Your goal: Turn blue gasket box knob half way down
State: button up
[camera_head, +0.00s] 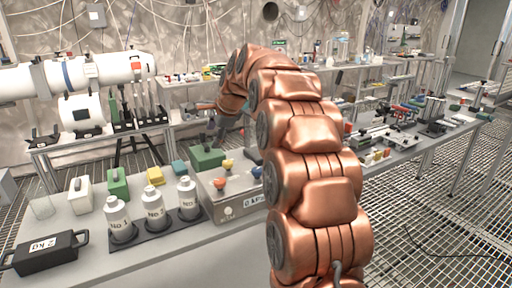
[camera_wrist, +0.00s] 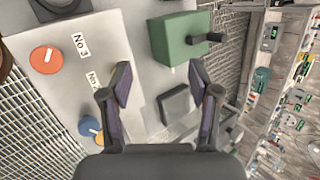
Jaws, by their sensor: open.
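The grey knob box (camera_head: 225,205) stands on the near table, with yellow, orange and blue knobs on top. The blue knob (camera_head: 257,171) is at its right side, close to my arm. In the wrist view the blue knob (camera_wrist: 90,128) shows at the lower left, partly hidden by my gripper, with an orange knob (camera_wrist: 46,59) further up beside a "No 3" label. My gripper (camera_wrist: 160,90) is open and empty, its two fingers spread apart. The blue knob lies outside the fingers, to their left. The fingers are not clear in the head view.
A green box (camera_head: 207,157) stands just behind the knob box; it also shows in the wrist view (camera_wrist: 180,40) with a black handle. Labelled white bottles (camera_head: 154,205) stand in a dark tray to the left. A black 2 kg weight (camera_head: 45,252) is at the front left.

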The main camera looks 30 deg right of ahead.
aim_at(256, 169)
jog(key=s+d+g+p, duration=0.2)
jog(key=s, duration=0.1)
jog(key=s+d+f+g+p, duration=0.1)
jog(key=s+d+g+p, duration=0.1)
jog(key=s+d, duration=0.1)
jog(key=s+d+g+h+p, duration=0.1)
jog(key=s+d+g+p, duration=0.1)
jog(key=s+d+p, duration=0.1)
jog(key=shift+s+d+f+g, duration=0.25)
jog(key=shift+s+g, duration=0.15)
jog(key=shift+s, duration=0.15)
jog(key=shift+f+p, duration=0.7)
jog(key=shift+f, duration=3.25)
jog(key=c, duration=1.2)
